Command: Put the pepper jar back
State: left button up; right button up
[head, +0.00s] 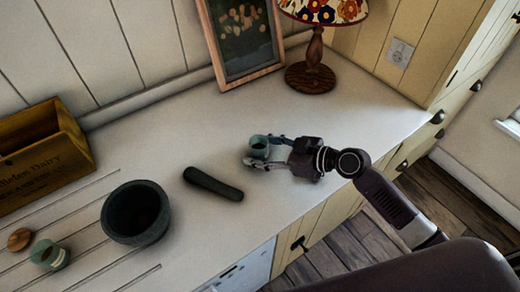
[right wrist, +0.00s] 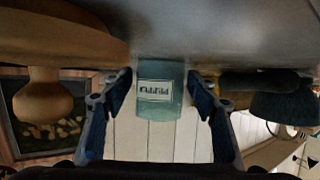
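A small teal jar (head: 258,147) with a pale label stands on the counter, upright, at the fingertips of my right gripper (head: 265,152). In the right wrist view the jar (right wrist: 160,92) sits between the two fingers of the right gripper (right wrist: 160,100), with a narrow gap on each side. The fingers are apart and do not appear to press on it. The label's writing is too blurred to read. A second, similar jar (head: 48,255) stands at the lower left beside a round wooden lid (head: 19,239). My left gripper is out of view.
A dark mortar (head: 136,212) and a dark green pestle (head: 213,184) lie left of the gripper. A wooden crate (head: 40,160) stands far left. A lamp (head: 311,75) and a framed picture (head: 243,38) stand behind. The counter right of the gripper is clear up to its edge.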

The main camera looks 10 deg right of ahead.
jog(key=shift+r, duration=0.15)
jog(key=shift+s+d, duration=0.2)
jog(key=shift+d, duration=0.05)
jog(key=b+v, duration=0.3)
jog(key=v, duration=0.7)
jog(key=shift+s+d, duration=0.15)
jog(key=shift+s, duration=0.05)
jog(key=shift+s+d+r, duration=0.25)
jog(key=shift+d+r, duration=0.05)
jog(key=shift+r, duration=0.1)
